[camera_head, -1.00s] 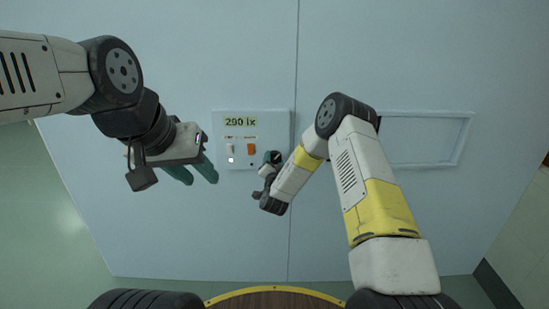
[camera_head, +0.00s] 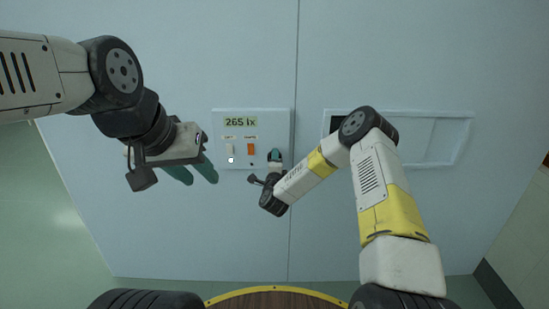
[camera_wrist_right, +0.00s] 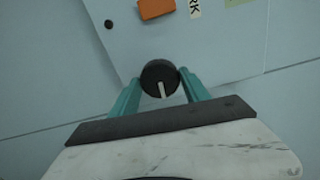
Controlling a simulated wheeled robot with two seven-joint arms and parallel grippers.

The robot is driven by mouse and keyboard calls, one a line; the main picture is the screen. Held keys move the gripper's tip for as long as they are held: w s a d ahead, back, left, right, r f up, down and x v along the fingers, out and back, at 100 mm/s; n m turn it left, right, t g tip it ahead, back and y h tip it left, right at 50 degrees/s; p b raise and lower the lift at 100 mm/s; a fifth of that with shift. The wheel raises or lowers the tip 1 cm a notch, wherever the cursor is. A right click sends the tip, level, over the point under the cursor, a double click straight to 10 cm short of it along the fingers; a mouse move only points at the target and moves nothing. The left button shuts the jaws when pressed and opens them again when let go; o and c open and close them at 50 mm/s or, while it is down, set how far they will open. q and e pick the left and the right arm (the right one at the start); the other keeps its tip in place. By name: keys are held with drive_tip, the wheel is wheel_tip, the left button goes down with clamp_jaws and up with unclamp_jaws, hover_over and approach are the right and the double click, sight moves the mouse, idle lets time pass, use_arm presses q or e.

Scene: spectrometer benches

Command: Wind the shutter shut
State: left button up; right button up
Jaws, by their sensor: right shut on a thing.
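A round black knob (camera_wrist_right: 155,73) with a white pointer line shows in the right wrist view. My right gripper (camera_wrist_right: 161,78) is shut on it, with a teal finger on each side. In the head view my right gripper (camera_head: 275,157) is at the lower right of the control panel (camera_head: 222,116) and hides the knob. The panel's display (camera_head: 240,122) reads 265 lx. The shutter frame (camera_head: 456,114) is on the wall to the right, partly behind my right arm, with a dark area at its left and a pale panel (camera_head: 415,140). My left gripper (camera_head: 200,182) is open and empty, left of the panel.
The control panel also has an orange switch (camera_head: 251,149) and a pale switch (camera_head: 230,148) with a white spot below it. A vertical seam divides the pale blue wall. The wall below the panel is clear.

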drive_tip(key=shift+f+m, duration=0.1)
drive_tip(key=shift+m, duration=8.5)
drive_tip(key=o, duration=1.4)
drive_tip(key=shift+s, duration=0.1)
drive_tip(key=s, duration=0.7)
drive_tip(key=shift+s, duration=0.3)
